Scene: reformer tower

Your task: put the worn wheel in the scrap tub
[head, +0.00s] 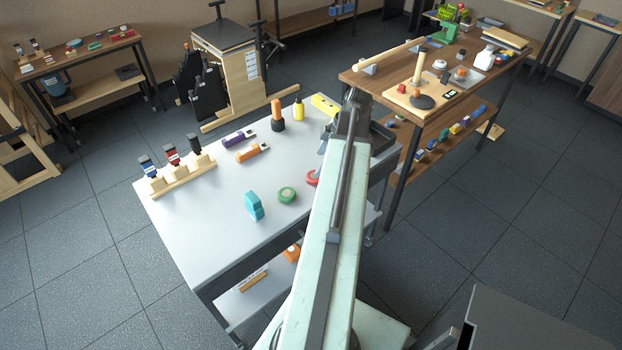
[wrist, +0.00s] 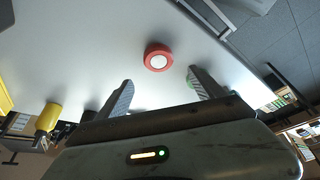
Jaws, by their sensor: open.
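A red wheel or ring (head: 311,178) lies flat on the light grey bench, partly hidden by my arm in the head view. In the wrist view this red wheel (wrist: 158,57) has a pale centre and lies just beyond the gap between my fingertips. My gripper (wrist: 160,77) is open, with nothing between its fingers; the arm hides it in the head view. A green ring (head: 286,194) lies left of the red one. I cannot tell from their looks which is worn. A dark open tub (head: 381,139), possibly the scrap tub, is at the bench's right end, partly behind my arm.
A teal block-like item (head: 254,206) stands near the front edge. Orange (head: 252,152) and purple (head: 238,139) tools, a wooden rack (head: 183,177) and a yellow bottle (head: 298,109) are farther back. A wooden table (head: 466,86) stands to the right.

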